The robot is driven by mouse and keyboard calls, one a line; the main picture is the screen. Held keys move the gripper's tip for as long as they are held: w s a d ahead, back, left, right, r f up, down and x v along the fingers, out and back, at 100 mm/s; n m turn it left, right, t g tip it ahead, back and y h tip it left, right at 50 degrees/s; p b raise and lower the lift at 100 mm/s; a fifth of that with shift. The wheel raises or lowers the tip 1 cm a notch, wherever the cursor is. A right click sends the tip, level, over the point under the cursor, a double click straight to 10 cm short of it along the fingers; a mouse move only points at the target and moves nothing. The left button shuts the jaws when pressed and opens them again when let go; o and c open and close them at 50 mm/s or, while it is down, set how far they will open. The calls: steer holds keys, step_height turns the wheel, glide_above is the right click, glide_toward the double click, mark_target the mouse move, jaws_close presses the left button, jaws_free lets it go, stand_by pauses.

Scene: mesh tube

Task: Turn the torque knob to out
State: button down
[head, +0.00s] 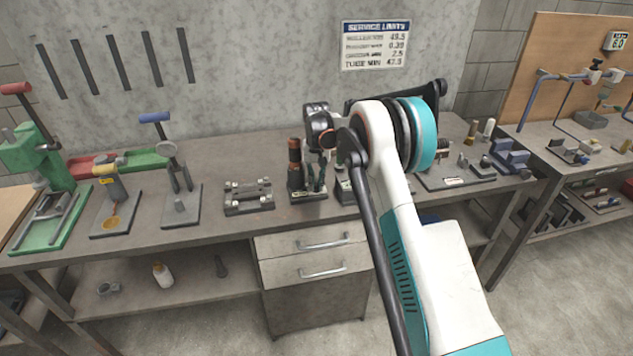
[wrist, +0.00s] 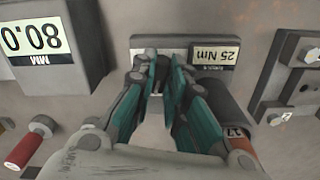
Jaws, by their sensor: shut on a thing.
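The torque station's plate (wrist: 142,44) shows in the wrist view with an upside-down "25 Nm" label (wrist: 216,54); the plate also shows in the head view (head: 308,197). My gripper (wrist: 166,78) points down over this plate, its teal fingers close together. In the head view my gripper (head: 317,178) is over the same plate, just right of a dark upright cylinder with brown bands (head: 295,165). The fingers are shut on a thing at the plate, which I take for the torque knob. The fingers hide it, so its setting cannot be read.
The dark cylinder (wrist: 228,100) stands close on the right in the wrist view. A grey box reading 80.0 mm (wrist: 75,40) is on the left, above a red-handled tool (wrist: 27,148). A clamp fixture (head: 248,196) sits left of the station in the head view.

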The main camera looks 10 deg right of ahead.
steer(key=n, duration=0.4)
steer(key=shift+d, duration=0.1)
steer(key=n, duration=0.4)
steer(key=shift+b, duration=0.3)
steer(key=n, duration=0.6)
steer(key=shift+w+d+n, duration=0.1)
steer(key=shift+d+n, duration=0.05)
steer(key=shift+n, duration=0.25)
steer(key=c, duration=1.6)
jaws_free()
step_height(320, 180, up, 12)
